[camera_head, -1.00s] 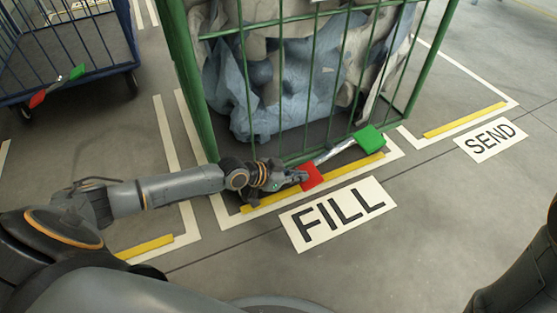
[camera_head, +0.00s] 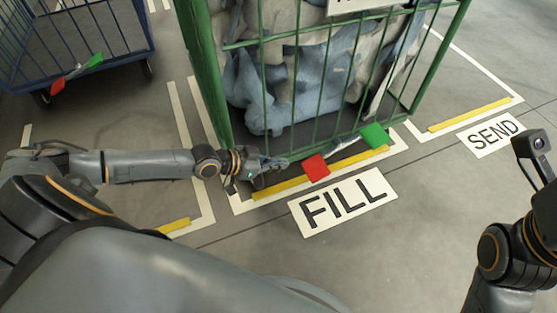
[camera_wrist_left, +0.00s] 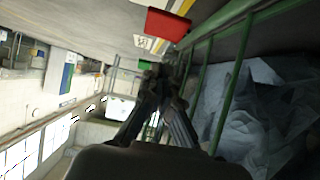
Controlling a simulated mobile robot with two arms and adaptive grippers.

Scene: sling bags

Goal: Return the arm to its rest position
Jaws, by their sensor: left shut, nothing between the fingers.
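My left arm (camera_head: 140,166) reaches in from the left in the head view. Its gripper (camera_head: 284,163) is shut and empty, just left of the red pedal (camera_head: 316,167) at the foot of the green cage cart (camera_head: 221,95), with a small gap between them. In the left wrist view the shut fingers (camera_wrist_left: 158,72) point along the cart's green bars, and the red pedal (camera_wrist_left: 168,25) is beyond them at the top. My right arm (camera_head: 500,250) is at the lower right of the head view; its fingers are not clearly visible.
The green cart holds blue and beige bags (camera_head: 290,85). A green pedal (camera_head: 375,135) sits right of the red one. A blue cart (camera_head: 75,45) stands at upper left. FILL (camera_head: 343,202) and SEND (camera_head: 490,134) signs lie on the floor. The floor in front is clear.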

